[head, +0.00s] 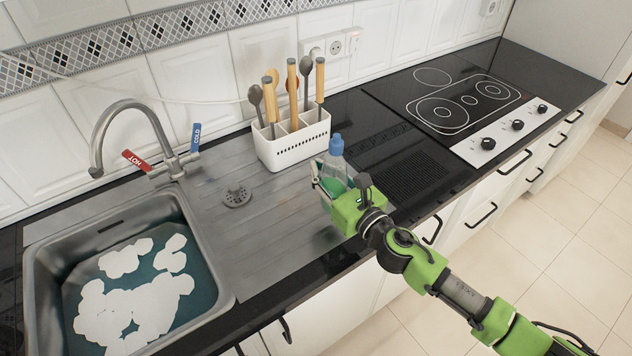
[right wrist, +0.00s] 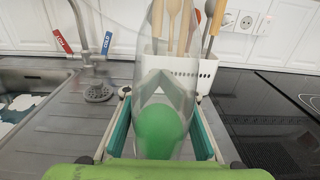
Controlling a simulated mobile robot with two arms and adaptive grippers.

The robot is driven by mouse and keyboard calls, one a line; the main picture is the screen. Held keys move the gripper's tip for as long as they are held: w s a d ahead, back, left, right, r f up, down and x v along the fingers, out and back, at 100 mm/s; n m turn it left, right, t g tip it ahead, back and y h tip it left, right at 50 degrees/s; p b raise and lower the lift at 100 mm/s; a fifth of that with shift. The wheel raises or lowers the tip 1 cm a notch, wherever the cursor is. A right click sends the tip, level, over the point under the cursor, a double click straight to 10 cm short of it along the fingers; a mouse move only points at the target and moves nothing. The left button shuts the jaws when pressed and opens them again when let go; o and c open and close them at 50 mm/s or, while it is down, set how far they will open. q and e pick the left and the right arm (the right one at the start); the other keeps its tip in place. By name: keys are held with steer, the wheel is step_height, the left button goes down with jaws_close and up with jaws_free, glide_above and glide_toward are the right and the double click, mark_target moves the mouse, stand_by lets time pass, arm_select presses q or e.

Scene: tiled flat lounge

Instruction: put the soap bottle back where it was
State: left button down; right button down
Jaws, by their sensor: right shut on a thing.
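The soap bottle (head: 336,166) is clear with a blue cap and green soap low inside. In the head view my right gripper (head: 333,187) is at it, in front of the white utensil holder, and partly hides its lower part. In the right wrist view the bottle (right wrist: 162,100) stands upright between the two fingers of my right gripper (right wrist: 160,125), which is shut on it. Its cap is out of that frame. I cannot tell whether its base touches the counter. My left gripper is not in view.
A white utensil holder (head: 291,143) with wooden-handled tools stands just behind the bottle. A sink (head: 210,262) with foamy water and a tap (head: 97,150) are at the left. A hob (head: 462,100) is at the right. The ribbed steel drainer (head: 265,235) is mostly clear.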

steer(key=shift+w+a+f+b, duration=0.2)
steer(key=shift+w+f+b, duration=0.15)
steer(key=shift+f, duration=0.55)
steer(key=shift+w+a+f+b, duration=0.2)
steer(key=shift+w+f, duration=0.1)
steer(key=shift+f, duration=0.65)
steer(key=shift+w+a+f+b, duration=0.15)
steer(key=shift+w+f+b, duration=0.2)
steer(key=shift+f, duration=0.55)
steer(key=shift+f, duration=0.15)
steer(key=c, duration=1.7)
jaws_free()
steer(key=shift+d+r, duration=0.1)
steer(key=shift+r, duration=0.1)
steer(key=b+v, duration=0.1)
steer(key=v, duration=1.1)
steer(key=shift+b, duration=0.3)
